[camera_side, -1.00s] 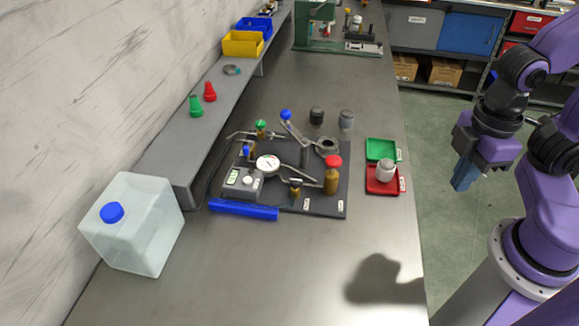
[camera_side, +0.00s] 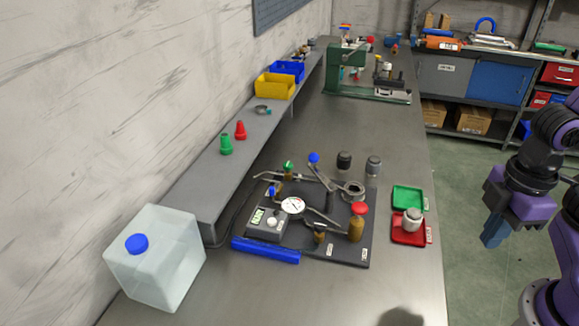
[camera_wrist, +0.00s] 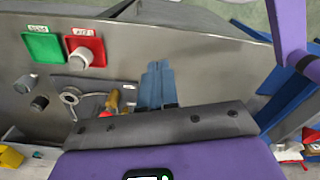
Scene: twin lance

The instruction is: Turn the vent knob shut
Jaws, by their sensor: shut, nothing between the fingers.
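A dark plate (camera_side: 285,253) on the bench carries pipework, a white dial gauge (camera_side: 292,205) and several valves. Its knobs include a red one (camera_side: 360,208) on a brass body, a green one (camera_side: 288,165) and a blue one (camera_side: 314,157). A small brass valve (camera_side: 320,236) stands near the front edge. The plate's labels are too small to read, so I cannot tell which knob is the vent. My gripper (camera_side: 492,240) is shut and empty, off to the right of the plate and trays. Its blue fingers also show in the wrist view (camera_wrist: 158,72).
Green (camera_side: 408,190) and red (camera_side: 397,238) trays lie right of the plate; a pale knob (camera_side: 412,219) sits in the red one. Two dark cylinders stand behind the plate. A translucent jug (camera_side: 155,265) and a blue bar (camera_side: 265,251) are at left. The bench front is clear.

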